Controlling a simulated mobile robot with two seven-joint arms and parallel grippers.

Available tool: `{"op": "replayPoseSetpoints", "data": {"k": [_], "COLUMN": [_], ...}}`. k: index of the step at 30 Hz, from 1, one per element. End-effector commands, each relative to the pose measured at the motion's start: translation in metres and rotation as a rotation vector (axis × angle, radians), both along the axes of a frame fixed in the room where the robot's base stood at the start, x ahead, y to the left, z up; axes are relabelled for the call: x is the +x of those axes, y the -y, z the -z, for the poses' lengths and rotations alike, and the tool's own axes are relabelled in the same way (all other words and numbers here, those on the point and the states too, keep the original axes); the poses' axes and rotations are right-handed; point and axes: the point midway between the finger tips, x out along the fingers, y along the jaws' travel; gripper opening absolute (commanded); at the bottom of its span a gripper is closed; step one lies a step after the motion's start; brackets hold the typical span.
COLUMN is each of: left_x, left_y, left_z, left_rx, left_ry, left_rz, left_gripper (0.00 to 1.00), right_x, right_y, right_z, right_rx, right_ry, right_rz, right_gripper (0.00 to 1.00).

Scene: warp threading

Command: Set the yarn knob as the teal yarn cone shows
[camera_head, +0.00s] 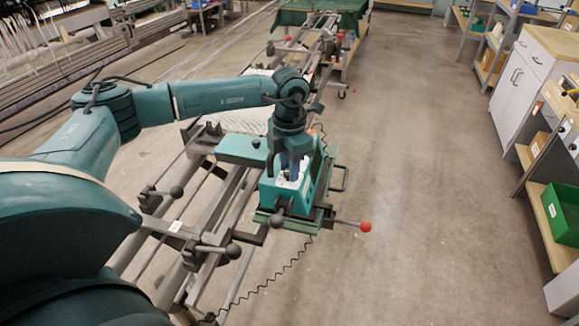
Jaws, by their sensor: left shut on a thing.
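My left arm reaches in from the left, and its left gripper (292,176) points straight down over a teal control box (270,193) on the machine carriage. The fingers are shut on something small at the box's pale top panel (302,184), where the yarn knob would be. The fingers hide most of that thing, so its setting cannot be read. I cannot make out a teal yarn cone in this view. My right gripper is not in view.
Rails and ball-ended levers (232,251) surround the box. A red-knobbed lever (365,226) sticks out to the right. A coiled cable (262,288) hangs below. A green bin (562,212) stands on the right shelf. The floor between is clear.

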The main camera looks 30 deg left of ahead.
Motion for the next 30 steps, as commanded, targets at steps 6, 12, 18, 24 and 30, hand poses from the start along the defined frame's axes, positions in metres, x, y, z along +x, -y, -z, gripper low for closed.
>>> {"op": "replayPoseSetpoints", "data": {"k": [6,12,18,24,30], "left_x": [0.000,0.000,0.001,0.001,0.001], "left_y": [0.000,0.000,0.000,0.000,0.000], "left_z": [0.002,0.001,0.001,0.000,-0.001], "left_rx": [0.000,0.001,0.000,0.000,0.000], "left_ry": [0.002,0.003,0.004,0.003,0.004], "left_rz": [0.170,0.327,0.452,0.531,0.564], "left_gripper": [0.03,0.03,0.03,0.03,0.03], "right_x": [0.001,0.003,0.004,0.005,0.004], "right_y": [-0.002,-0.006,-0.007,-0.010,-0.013], "right_z": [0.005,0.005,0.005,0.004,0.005], "right_rx": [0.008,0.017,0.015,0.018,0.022], "right_ry": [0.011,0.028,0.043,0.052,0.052], "right_rz": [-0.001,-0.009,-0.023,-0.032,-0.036], "right_gripper": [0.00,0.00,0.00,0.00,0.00]}}
